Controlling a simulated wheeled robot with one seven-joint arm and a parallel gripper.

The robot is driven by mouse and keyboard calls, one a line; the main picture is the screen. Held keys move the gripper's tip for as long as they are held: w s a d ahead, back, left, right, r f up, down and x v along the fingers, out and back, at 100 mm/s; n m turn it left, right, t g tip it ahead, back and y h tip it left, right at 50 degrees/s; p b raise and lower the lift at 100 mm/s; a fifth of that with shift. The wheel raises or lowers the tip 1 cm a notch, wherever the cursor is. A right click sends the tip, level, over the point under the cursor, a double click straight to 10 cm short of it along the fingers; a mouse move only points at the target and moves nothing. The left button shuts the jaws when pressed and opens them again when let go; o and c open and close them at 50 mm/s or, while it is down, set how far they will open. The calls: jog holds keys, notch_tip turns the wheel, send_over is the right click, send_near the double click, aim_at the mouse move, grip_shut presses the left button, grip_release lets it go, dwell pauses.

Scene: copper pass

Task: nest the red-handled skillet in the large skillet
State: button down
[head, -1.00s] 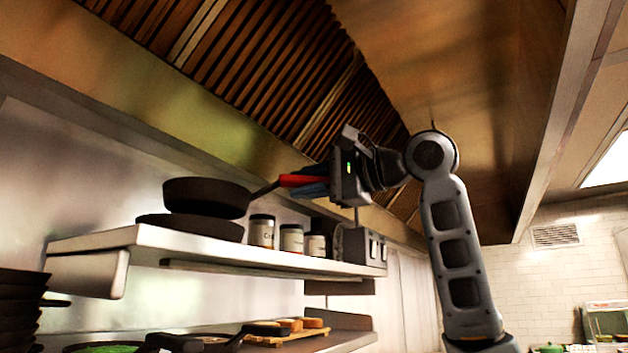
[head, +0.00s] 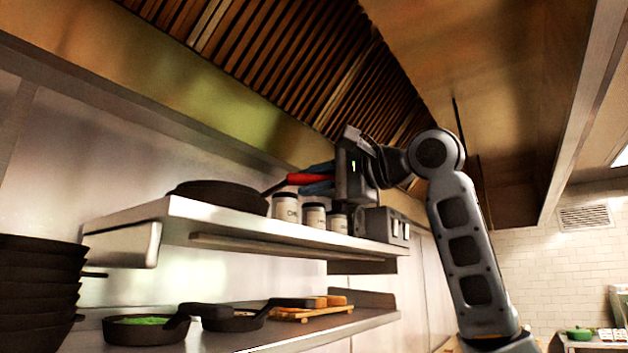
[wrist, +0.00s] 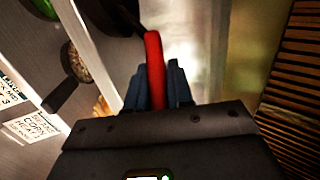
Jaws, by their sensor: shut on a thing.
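The red-handled skillet (head: 222,184) is dark and sits low in the large skillet (head: 215,203) on the upper shelf. The two dark pans merge in the head view, so I cannot tell whether it rests fully on the bottom. Its red handle (head: 305,180) slants up to the right. My gripper (head: 316,180) is shut on this handle, its blue fingers on either side. The wrist view shows the red handle (wrist: 154,65) between the fingers, with part of a dark pan at the top.
Several labelled canisters (head: 314,217) and a grey box (head: 384,226) stand on the upper shelf (head: 215,222), below and beside my gripper. The slatted hood (head: 290,60) is overhead. Small pans (head: 145,329) sit on the lower shelf. Stacked dark pans (head: 38,290) stand at left.

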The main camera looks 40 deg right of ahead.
jog(key=shift+r, duration=0.1)
jog(key=c, duration=0.9)
grip_release()
jog(key=b+v, duration=0.2)
jog(key=v, duration=0.6)
